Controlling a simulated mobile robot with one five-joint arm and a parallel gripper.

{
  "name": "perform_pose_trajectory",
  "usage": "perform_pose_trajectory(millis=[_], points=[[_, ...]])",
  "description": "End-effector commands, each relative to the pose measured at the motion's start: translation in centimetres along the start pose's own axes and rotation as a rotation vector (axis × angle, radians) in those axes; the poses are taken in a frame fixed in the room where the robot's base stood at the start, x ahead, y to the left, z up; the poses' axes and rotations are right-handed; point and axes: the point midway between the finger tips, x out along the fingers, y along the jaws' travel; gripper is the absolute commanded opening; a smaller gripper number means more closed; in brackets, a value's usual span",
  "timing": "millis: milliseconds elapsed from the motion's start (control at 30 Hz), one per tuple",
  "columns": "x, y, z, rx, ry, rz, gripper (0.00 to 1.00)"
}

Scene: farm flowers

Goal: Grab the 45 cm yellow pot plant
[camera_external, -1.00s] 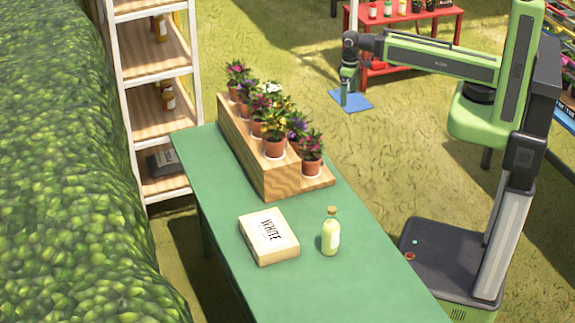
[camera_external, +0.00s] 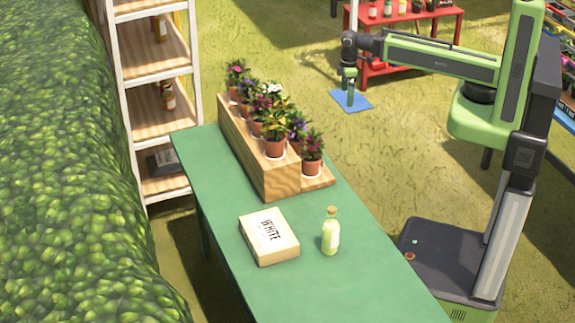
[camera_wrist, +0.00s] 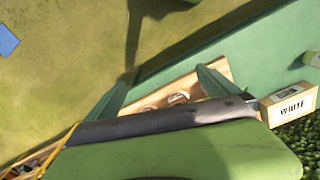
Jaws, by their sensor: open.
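Potted plants in brown pots stand in two rows on a stepped wooden stand (camera_external: 283,181) on the green table. A plant with yellowish flowers (camera_external: 274,128) is at the near end of the upper step; the frames do not show its height. My gripper (camera_external: 349,101) hangs to the right of the stand, beyond the table edge, apart from all the plants. In the wrist view its two green fingers (camera_wrist: 160,86) are spread and empty. Part of the wooden stand (camera_wrist: 215,68) shows there with pale round rims; the plants themselves cannot be made out.
A box marked WHITE (camera_external: 268,237) and a pale bottle (camera_external: 331,233) stand on the near part of the green table (camera_external: 345,285). A white shelf rack (camera_external: 152,55) and a hedge are at the left. A red table (camera_external: 412,22) stands behind my arm.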

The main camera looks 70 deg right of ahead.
Motion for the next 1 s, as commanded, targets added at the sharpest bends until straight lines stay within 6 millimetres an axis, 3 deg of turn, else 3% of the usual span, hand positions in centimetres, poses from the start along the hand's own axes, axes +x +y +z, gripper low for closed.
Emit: perform_pose_trajectory(millis=[267,400,500,600,700,1000], points=[[0.8,4.7,-9.4,-1.031,0.000,0.001,1.00],[2.1,7.8,-16.2,-1.552,0.000,0.001,1.00],[3.1,9.7,-20.6,-1.808,0.000,0.000,1.00],[4.0,10.9,-23.6,-1.872,0.000,0.000,1.00],[4.8,11.3,-25.1,-1.873,0.000,0.000,1.00],[6.1,10.8,-24.6,-1.873,0.000,0.001,1.00]])
